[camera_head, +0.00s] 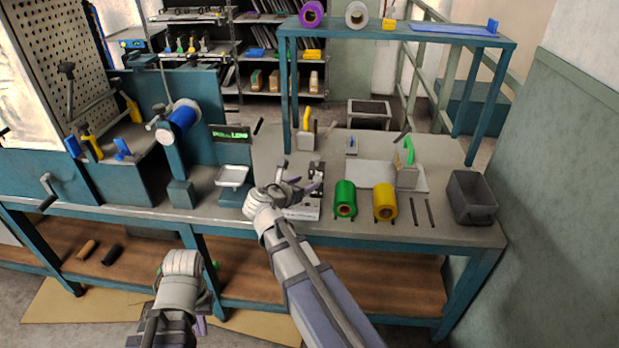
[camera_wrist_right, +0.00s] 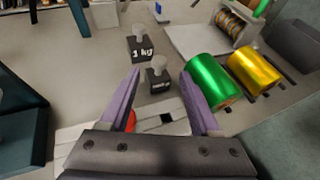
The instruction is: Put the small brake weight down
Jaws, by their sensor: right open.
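The small brake weight (camera_wrist_right: 158,82) is dark with a grey knob and stands upright in the right wrist view, its label too small to read. It lies just beyond and between the spread purple fingers of my right gripper (camera_wrist_right: 159,73), with a gap on both sides. A larger dark weight marked 1 kg (camera_wrist_right: 140,48) stands just behind it. In the head view my right gripper (camera_head: 308,187) is over the bench middle and partly hides the weights. My left gripper (camera_head: 203,310) is low in front of the bench; its fingers are mostly hidden.
A green roll (camera_head: 345,199) and a yellow roll (camera_head: 385,202) are close on the right. A grey bin (camera_head: 472,197) stands at the right end. A white tray (camera_head: 232,176) is to the left.

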